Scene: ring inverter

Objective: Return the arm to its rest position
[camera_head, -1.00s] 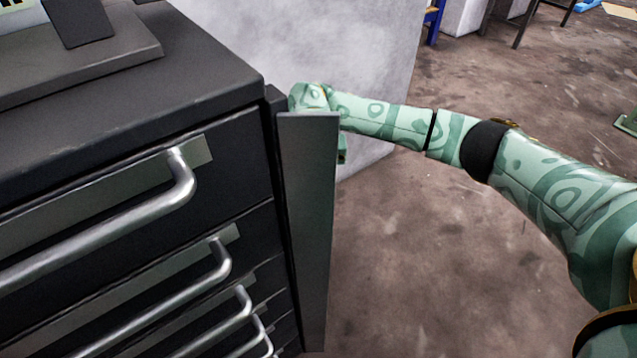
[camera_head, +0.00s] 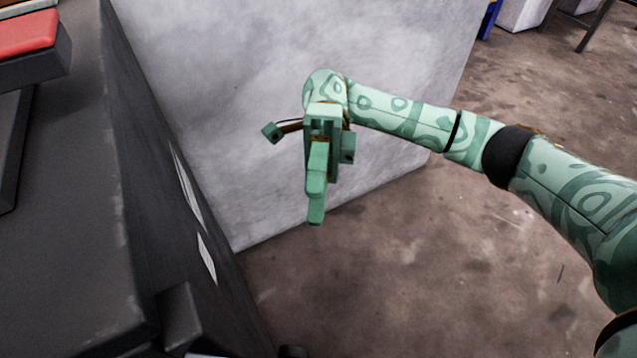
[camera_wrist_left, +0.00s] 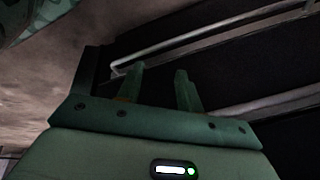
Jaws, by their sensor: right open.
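My right gripper (camera_head: 316,205) hangs from the green patterned right arm (camera_head: 400,117) in the head view. Its fingers point downward and it is open, holding nothing. It is in the gap right of the dark cabinet (camera_head: 60,240), in front of a pale grey wall panel, apart from the cabinet. My left gripper (camera_wrist_left: 159,70) shows only in the left wrist view, with its two fingers apart and nothing seen between them. Metal drawer handles (camera_wrist_left: 215,35) lie beyond its fingertips on a dark drawer front. Whether the fingers touch a handle, I cannot tell.
The cabinet's side runs along the left of the head view, with a red-topped object (camera_head: 25,38) at its far left. The grey panel (camera_head: 240,90) stands behind my right gripper. Brown floor (camera_head: 430,270) lies open below and right of the arm.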

